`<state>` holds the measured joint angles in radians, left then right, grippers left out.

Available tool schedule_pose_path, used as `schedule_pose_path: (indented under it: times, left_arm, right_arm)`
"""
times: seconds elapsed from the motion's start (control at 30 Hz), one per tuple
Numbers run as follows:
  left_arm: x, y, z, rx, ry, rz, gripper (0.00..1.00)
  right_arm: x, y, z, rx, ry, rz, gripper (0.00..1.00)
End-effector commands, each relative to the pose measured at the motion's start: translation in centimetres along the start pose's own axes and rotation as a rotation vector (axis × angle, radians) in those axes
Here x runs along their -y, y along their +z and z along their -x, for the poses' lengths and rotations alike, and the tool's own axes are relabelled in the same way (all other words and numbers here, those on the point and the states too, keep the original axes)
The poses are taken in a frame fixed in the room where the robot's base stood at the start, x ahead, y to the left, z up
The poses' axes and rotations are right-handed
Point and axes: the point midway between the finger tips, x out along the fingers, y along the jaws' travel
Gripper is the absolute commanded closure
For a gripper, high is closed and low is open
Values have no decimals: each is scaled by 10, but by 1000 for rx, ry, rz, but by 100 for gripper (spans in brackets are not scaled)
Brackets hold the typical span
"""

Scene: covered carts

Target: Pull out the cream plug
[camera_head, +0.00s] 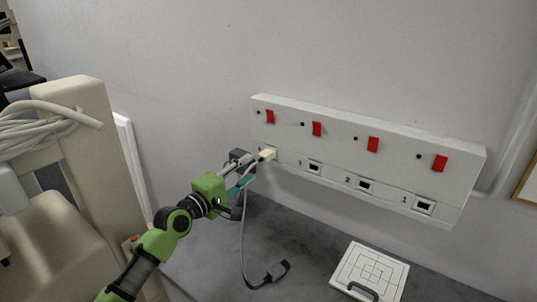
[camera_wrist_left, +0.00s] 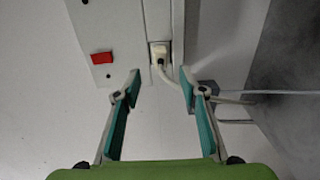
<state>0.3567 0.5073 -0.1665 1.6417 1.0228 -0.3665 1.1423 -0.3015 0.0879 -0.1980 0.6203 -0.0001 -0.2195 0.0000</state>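The cream plug (camera_head: 268,154) sits in the leftmost socket of the white wall panel (camera_head: 400,155). In the left wrist view the cream plug (camera_wrist_left: 159,52) is in its socket, with a pale cable running down and to the right from it. My left gripper (camera_head: 250,170) is just left of and below the plug in the head view. In the wrist view the left gripper (camera_wrist_left: 160,90) is open, with its teal-padded fingers apart and nothing between the tips. The plug lies just beyond the fingertips, between their lines. My right gripper is not in view.
Red switches (camera_head: 372,144) line the panel above several sockets. A grey connector (camera_head: 277,271) on a cable and a white square board (camera_head: 370,273) lie on the dark surface. A beige cart (camera_head: 85,130) stands at left.

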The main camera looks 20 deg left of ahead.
Motion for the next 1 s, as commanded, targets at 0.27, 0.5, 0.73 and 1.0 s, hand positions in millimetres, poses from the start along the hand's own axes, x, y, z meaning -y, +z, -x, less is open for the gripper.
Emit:
schedule_pose_path:
  times: [0.27,0.5,0.73,1.0]
  left_arm:
    - [1,0,-7,0,1,-1,62]
    - [3,0,-39,-1,2,0,62]
    - [2,0,-70,-1,1,-1,62]
    - [1,-1,-88,-1,-1,-1,62]
  right_arm:
    - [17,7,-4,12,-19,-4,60]
    - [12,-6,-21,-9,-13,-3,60]
    - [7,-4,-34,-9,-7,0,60]
    - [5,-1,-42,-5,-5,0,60]
